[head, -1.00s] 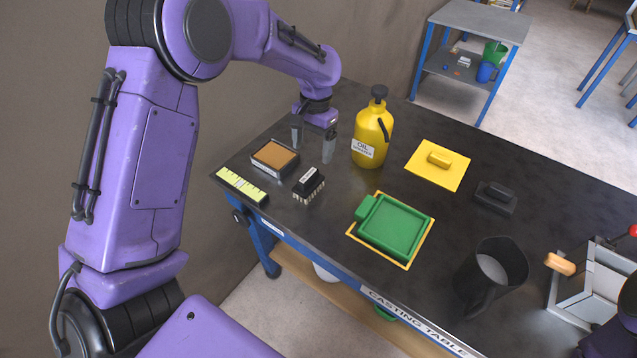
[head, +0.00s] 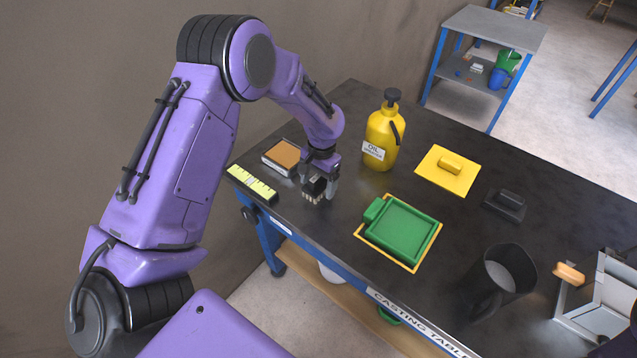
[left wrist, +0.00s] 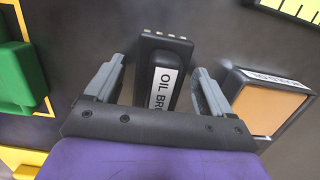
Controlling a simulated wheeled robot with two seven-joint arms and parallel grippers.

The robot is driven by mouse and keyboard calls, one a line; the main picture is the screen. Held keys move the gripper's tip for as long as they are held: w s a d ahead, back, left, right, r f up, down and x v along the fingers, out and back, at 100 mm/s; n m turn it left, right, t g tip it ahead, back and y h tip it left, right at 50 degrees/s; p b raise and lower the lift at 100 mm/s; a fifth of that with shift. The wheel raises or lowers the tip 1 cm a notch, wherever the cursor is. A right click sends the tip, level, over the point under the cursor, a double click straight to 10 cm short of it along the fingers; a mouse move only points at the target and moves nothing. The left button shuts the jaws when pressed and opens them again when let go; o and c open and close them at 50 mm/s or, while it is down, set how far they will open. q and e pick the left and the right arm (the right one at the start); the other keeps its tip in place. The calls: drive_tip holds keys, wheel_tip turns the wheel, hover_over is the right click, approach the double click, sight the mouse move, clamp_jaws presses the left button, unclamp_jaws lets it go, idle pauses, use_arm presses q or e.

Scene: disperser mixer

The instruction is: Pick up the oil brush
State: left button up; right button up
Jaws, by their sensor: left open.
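The oil brush (head: 311,193) is a small black block with pale bristles on the table near its left front edge. It also shows in the left wrist view (left wrist: 163,80), with a white label reading "OIL BR…". My left gripper (head: 318,192) is open, pointing down over the brush. In the left wrist view its two grey fingers (left wrist: 156,90) stand on either side of the brush's handle, with a gap visible on each side. Part of the brush is hidden behind the gripper in the head view. My right gripper is not clearly seen.
A brown-topped box (head: 283,155) and a yellow strip (head: 251,184) lie left of the brush. A yellow oil bottle (head: 381,140) stands behind to the right. A green tray (head: 402,231), yellow plate (head: 447,170), black block (head: 506,202) and dark jug (head: 497,275) stand farther right.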

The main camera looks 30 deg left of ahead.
sight(318, 176)
use_arm(q)
drive_tip(key=shift+r, duration=0.1)
drive_tip(key=c, duration=1.1)
wheel_tip(318, 176, up, 10)
drive_tip(key=shift+r+b, duration=0.1)
drive_tip(key=shift+b, duration=0.45)
drive_tip(key=o, duration=0.4)
drive_tip(key=shift+c, duration=1.2)
